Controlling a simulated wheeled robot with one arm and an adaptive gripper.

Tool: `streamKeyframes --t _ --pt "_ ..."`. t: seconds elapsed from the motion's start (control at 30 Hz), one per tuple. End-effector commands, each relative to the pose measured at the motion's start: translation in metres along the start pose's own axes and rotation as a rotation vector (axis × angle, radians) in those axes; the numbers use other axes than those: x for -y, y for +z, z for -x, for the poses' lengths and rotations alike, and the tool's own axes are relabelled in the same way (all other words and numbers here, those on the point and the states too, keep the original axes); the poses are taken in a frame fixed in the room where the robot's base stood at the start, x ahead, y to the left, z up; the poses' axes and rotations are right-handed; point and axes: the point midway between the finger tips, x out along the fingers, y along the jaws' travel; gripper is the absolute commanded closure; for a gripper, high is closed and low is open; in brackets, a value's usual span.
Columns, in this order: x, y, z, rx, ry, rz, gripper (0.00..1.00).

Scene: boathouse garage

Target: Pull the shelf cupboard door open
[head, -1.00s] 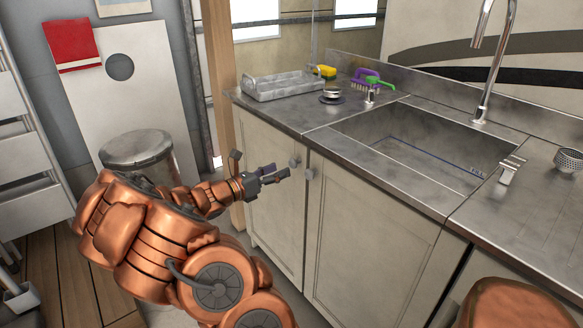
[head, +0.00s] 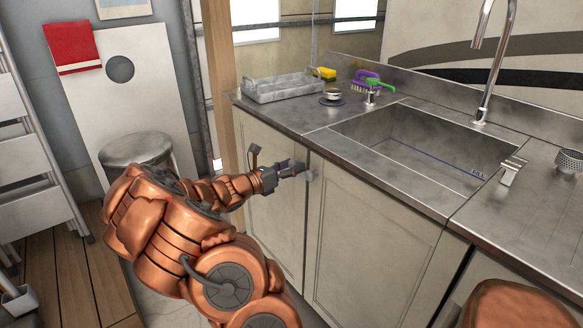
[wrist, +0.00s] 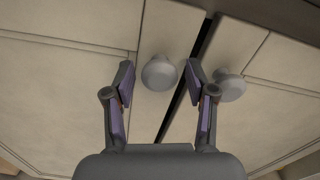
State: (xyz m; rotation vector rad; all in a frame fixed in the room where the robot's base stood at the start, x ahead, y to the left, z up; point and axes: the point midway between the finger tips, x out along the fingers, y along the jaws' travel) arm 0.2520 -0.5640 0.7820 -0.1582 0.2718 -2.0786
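Two pale cupboard doors sit side by side under the sink counter, the left door (head: 273,190) and the right door (head: 369,235), with a narrow dark gap between them. Each has a round grey knob near its upper inner corner. My gripper (head: 299,168) is at the left door's knob, which it largely hides in the head view. In the wrist view, my gripper (wrist: 162,78) is open, with the left knob (wrist: 159,73) between its fingertips and space on both sides. The right knob (wrist: 230,87) is just outside the right finger; it also shows in the head view (head: 311,176). Both doors look shut.
The steel counter (head: 300,118) overhangs the doors, with a sink (head: 420,145) and a grey tray (head: 283,87) on it. A wooden post (head: 222,80) and a lidded bin (head: 135,148) stand left. Some floor is free before the doors.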

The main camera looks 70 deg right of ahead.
Motion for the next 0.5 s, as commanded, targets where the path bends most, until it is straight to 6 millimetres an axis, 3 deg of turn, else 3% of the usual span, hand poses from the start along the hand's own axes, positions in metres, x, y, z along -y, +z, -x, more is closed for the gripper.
streamKeyframes --t 0.07,0.5 --pt "-0.0001 0.0 0.0001 0.0 0.0 0.0 0.55" --pt "0.0 -0.0001 0.0002 0.0 0.0 0.0 1.0"
